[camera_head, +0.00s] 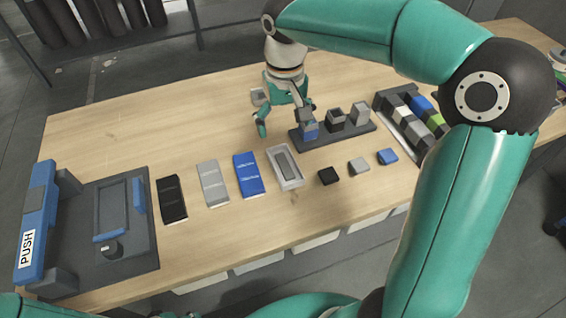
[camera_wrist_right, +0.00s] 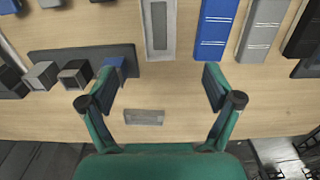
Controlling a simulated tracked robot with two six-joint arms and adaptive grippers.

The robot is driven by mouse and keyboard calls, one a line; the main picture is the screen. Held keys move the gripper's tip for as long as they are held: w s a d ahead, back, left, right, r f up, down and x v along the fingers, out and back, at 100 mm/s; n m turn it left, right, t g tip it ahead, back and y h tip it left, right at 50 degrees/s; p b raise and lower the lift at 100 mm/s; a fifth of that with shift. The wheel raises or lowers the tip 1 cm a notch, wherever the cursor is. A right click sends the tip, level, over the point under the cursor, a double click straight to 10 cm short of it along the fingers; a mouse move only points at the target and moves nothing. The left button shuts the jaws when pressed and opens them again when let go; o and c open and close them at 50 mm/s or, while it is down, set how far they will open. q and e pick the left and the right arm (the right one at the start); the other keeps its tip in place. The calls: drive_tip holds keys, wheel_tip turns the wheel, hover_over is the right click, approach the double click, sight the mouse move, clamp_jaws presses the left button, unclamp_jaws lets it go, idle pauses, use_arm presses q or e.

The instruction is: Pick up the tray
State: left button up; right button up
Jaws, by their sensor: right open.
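A light grey shallow tray (camera_head: 298,183) with a darker recessed floor lies on the table, right of the blue slab. It also shows at the top of the right wrist view (camera_wrist_right: 158,57). My right gripper (camera_head: 285,117) is open and empty, fingers pointing down, on the far side of this tray. In the wrist view the open fingers (camera_wrist_right: 160,95) are spread wide, with bare table between their tips. A small grey flat piece (camera_wrist_right: 143,117) lies below, nearer the palm; it shows behind the gripper in the head view (camera_head: 258,95). My left gripper is out of view.
Black (camera_head: 172,199), grey (camera_head: 213,184) and blue (camera_head: 248,174) slabs lie left of the tray. A dark holder (camera_head: 335,137) with cubes stands close to the right finger. A bin of blocks (camera_head: 385,97) stands at right, a PUSH fixture (camera_head: 37,225) at left. The far left table is clear.

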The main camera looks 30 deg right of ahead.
hover_over(285, 167)
wheel_tip(285, 167, down, 7)
drive_tip(key=shift+f, duration=3.2)
drive_tip(key=c, duration=1.3)
drive_tip(key=shift+o, duration=0.2)
drive_tip(key=shift+r, duration=0.15)
